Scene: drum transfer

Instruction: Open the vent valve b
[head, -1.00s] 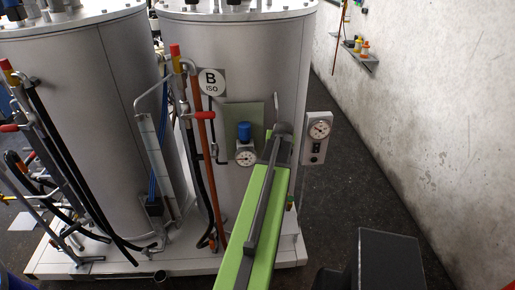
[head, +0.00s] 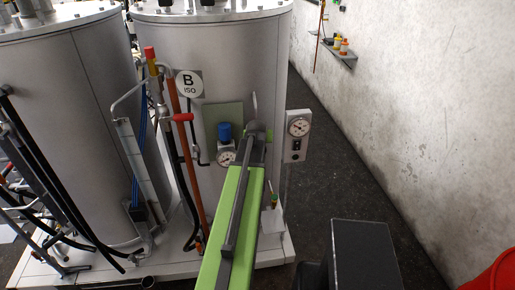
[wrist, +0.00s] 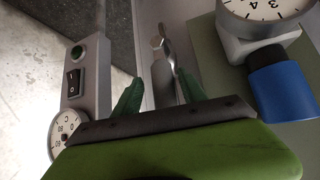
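The grey tank marked "B ISO" (head: 189,84) stands at centre in the head view. A thin grey lever (head: 254,104) stands up on its front, just beyond my arm's end; I take it for vent valve b. In the wrist view a metal lever-like part (wrist: 162,45) lies ahead, roughly between my fingertips. My gripper (wrist: 160,78) has its two green fingers apart, with no clear contact on the metal part.
A regulator with a blue knob (head: 224,132) sits left of the lever; the knob (wrist: 282,92) is close right in the wrist view. A gauge and switch box (head: 297,136) is to the right. Hoses and an orange pipe (head: 192,175) run left. Floor is clear near the wall.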

